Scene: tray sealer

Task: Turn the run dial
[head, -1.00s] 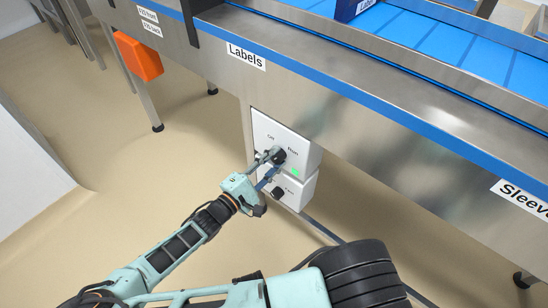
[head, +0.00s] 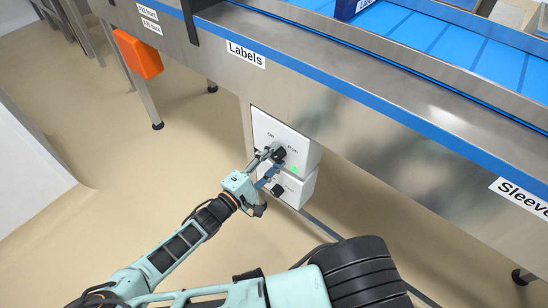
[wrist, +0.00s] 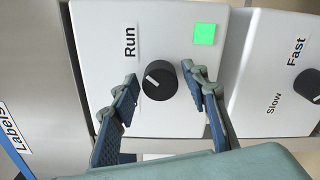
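The run dial (wrist: 159,80) is a round black knob with a short white mark, on a white control box (wrist: 90,30). "Run" is printed beside it. In the wrist view the mark points roughly to the left, on the side below "Run". In the head view the dial (head: 279,155) sits between the "Off" and "Run" labels, partly hidden by my gripper (head: 270,165). In the wrist view my gripper (wrist: 163,90) is open, with one finger on each side of the dial. Gaps show between both fingertips and the dial.
A green light (wrist: 205,34) is on the box. A second box with a Slow–Fast knob (wrist: 307,84) sits beside it, lower in the head view. The steel conveyor frame (head: 400,140) overhangs the boxes. An orange box (head: 138,55) hangs at left. Floor nearby is clear.

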